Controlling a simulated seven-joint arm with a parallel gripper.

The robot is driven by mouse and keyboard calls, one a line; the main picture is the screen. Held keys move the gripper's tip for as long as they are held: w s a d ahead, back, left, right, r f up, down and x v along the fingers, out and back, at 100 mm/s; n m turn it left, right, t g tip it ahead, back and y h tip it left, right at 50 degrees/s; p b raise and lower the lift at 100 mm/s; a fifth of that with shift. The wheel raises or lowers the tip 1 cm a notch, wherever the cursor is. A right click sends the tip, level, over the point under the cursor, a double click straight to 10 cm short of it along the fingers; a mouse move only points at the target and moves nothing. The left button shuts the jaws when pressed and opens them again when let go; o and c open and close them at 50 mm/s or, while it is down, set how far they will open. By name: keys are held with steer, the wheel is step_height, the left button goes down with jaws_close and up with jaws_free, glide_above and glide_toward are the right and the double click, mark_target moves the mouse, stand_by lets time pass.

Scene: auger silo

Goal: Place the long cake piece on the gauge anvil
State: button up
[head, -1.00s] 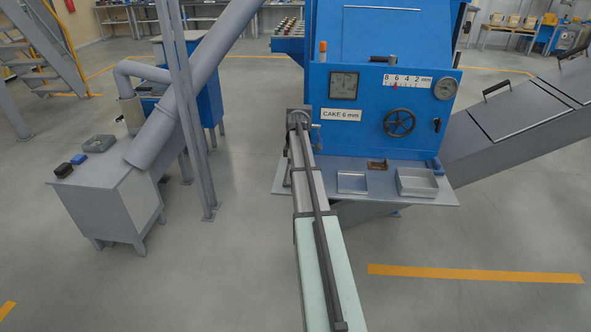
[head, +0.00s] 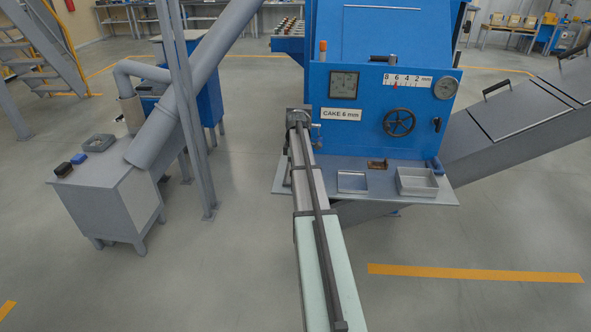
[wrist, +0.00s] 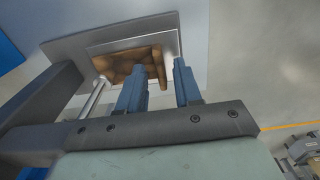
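In the wrist view, brown cake (wrist: 132,62) lies in a shallow grey tray (wrist: 105,45). A narrow strip of it, which may be the long piece, points down toward the gap between my fingers. My gripper (wrist: 160,85) shows two blue fingers, set apart with no contact on the strip visible. In the head view, my arm reaches to the left end of the blue machine's shelf (head: 320,178); its fingers cannot be made out there. A small brown object (head: 377,164) sits at the back of the shelf. I cannot clearly identify the gauge anvil.
A shallow tray (head: 352,182) and a deeper tray (head: 417,182) stand on the shelf. The blue machine (head: 380,100) with its handwheel (head: 399,123) rises behind. A grey inclined chute (head: 525,115) is at right. A grey cabinet (head: 105,195) stands at left, with open floor between.

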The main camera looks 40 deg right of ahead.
step_height(320, 180, up, 12)
steer(key=shift+f, duration=0.2)
stand_by(0.4)
